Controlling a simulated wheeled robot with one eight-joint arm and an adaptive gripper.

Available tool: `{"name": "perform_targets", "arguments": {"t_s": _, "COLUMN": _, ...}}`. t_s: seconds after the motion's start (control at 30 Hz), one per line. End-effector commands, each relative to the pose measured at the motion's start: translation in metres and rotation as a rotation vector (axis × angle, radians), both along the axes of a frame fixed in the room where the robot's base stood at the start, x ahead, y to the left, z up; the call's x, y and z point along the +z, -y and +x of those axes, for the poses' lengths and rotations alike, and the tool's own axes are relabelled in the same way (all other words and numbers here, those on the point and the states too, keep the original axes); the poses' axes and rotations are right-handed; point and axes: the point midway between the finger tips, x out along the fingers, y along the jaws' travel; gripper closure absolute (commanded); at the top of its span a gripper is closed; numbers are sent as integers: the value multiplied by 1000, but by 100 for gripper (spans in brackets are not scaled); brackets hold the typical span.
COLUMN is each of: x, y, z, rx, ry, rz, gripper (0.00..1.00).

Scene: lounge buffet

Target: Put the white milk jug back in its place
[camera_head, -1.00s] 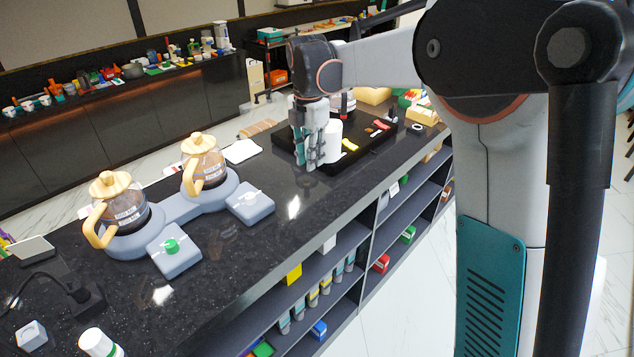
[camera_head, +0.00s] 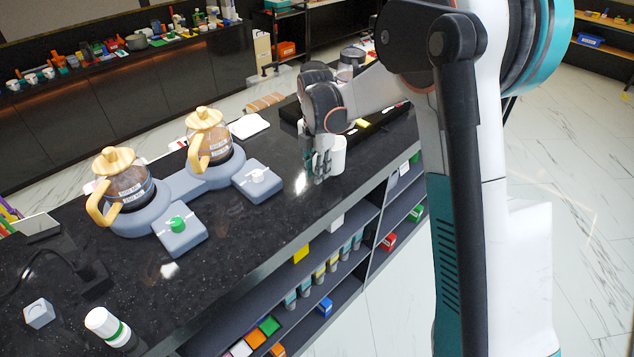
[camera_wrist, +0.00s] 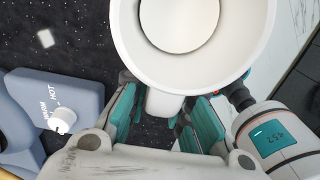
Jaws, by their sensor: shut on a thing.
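The white milk jug (camera_wrist: 225,68) fills the top of the wrist view, seen from above into its round mouth. My gripper (camera_wrist: 165,115) is shut on the jug's handle side, with its teal fingers on either side of the handle. In the head view the white jug (camera_head: 338,156) shows just right of my gripper (camera_head: 320,168), low over the dark counter. I cannot tell whether the jug's base touches the counter. The jug looks upright.
A grey double warmer with two glass coffee pots (camera_head: 210,140) stands left of my gripper. Its nearer control block with a white knob (camera_head: 258,178) is close by. A black tray (camera_head: 372,130) lies beyond my gripper. The counter's front edge, with shelves (camera_head: 345,240) below, is near.

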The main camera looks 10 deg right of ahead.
Motion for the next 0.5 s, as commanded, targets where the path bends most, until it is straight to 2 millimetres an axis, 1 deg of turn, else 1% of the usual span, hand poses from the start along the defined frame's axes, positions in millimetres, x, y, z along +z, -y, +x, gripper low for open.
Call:
{"name": "perform_targets", "arguments": {"t_s": 0.17, "x": -10, "y": 0, "z": 0, "rx": 0, "ry": 0, "rz": 0, "gripper": 100}}
{"name": "perform_targets", "arguments": {"t_s": 0.4, "x": -43, "y": 0, "z": 0, "rx": 0, "ry": 0, "rz": 0, "gripper": 100}}
{"name": "perform_targets", "arguments": {"t_s": 0.5, "x": -47, "y": 0, "z": 0, "rx": 0, "ry": 0, "rz": 0, "gripper": 100}}
